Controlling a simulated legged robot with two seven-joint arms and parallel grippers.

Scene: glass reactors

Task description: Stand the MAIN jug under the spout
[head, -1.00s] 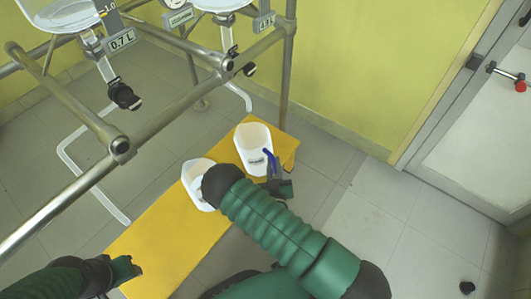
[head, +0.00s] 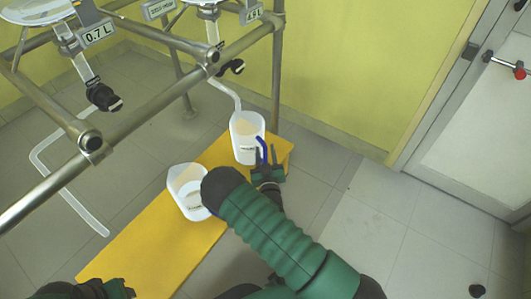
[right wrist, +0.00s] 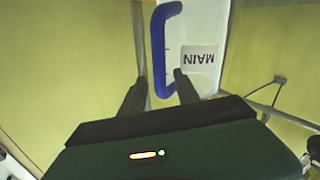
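The MAIN jug (head: 243,148) is white with a blue handle (head: 262,148) and stands upright at the far end of the yellow bench (head: 150,258). Its label reads MAIN, upside down, in the right wrist view (right wrist: 199,58). The right reactor's pale bent spout (head: 230,92) comes down to the jug's rim; whether its tip is over the opening is hard to tell. My right gripper (head: 268,156) is at the handle, its fingers apart on either side of it, with gaps in the wrist view. My left gripper (head: 122,289) is at the lower left, fingers unclear.
A second white jug (head: 187,192) stands on the bench, left of my right arm. A metal rail frame (head: 150,102) carries the glass reactors above. Another bent pipe (head: 62,180) hangs at left. Open floor (head: 400,230) lies at right, before a door.

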